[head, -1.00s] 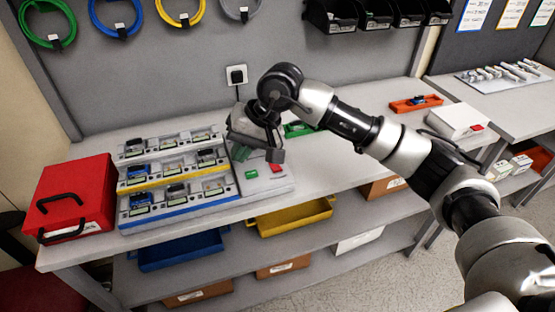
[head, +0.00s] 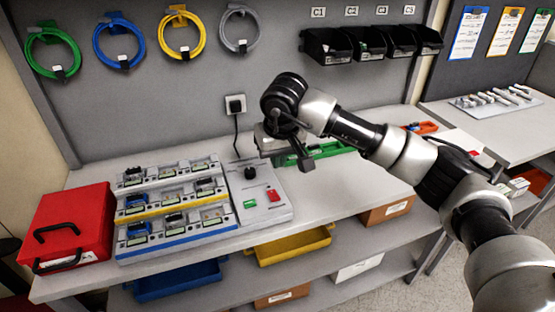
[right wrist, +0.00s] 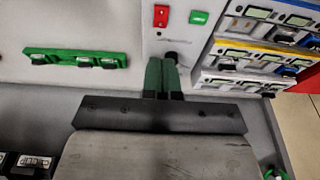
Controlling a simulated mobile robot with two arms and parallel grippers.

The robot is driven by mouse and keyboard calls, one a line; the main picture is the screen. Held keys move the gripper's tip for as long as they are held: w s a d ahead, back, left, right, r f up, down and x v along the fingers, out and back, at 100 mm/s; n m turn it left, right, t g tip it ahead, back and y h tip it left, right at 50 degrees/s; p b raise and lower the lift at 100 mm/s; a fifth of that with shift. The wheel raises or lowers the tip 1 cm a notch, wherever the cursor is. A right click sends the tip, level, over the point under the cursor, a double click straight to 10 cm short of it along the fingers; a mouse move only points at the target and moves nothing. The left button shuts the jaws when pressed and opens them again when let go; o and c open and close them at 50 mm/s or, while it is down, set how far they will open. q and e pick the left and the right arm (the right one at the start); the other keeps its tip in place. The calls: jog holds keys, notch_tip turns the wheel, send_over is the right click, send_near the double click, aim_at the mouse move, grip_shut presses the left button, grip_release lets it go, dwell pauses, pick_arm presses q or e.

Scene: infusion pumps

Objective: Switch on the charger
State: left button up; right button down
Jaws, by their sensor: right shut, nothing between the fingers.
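The charger (head: 262,208) is a grey unit with a sloped panel beside three tiers of bays. Its panel carries a green button (head: 250,204), a red button (head: 273,195) and a black knob (head: 250,173). In the right wrist view the red button (right wrist: 160,16), green button (right wrist: 198,17) and knob (right wrist: 171,57) show beyond my fingers. My right gripper (right wrist: 162,66) is shut and empty, its green fingers side by side, their tips close to the knob in that picture; I cannot tell if they touch. In the head view it hangs just right of the panel, fingertips hidden. My left gripper is out of view.
A red case (head: 68,222) stands left of the charger. A green tray (head: 325,151) lies on the bench behind my right gripper. A cable runs up to a wall socket (head: 235,104). Yellow (head: 293,246) and blue trays sit on the shelf below.

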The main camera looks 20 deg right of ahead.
jog(key=p, duration=0.3)
send_near(275, 198)
jog(key=x, duration=0.2)
jog(key=w+x, duration=0.1)
jog(key=x, duration=0.2)
jog(key=shift+f, duration=0.9)
jog(key=shift+f, duration=0.1)
jog(key=shift+f+b, duration=0.25)
jog(key=shift+b, duration=0.15)
jog(key=f+b, duration=0.1)
jog(key=b, duration=0.2)
jog(key=shift+s+d+f, duration=0.1)
jog(key=shift+s, duration=0.05)
jog(key=shift+s+r+p, duration=0.1)
jog(key=shift+r+p, duration=0.35)
jog(key=shift+p, duration=0.2)
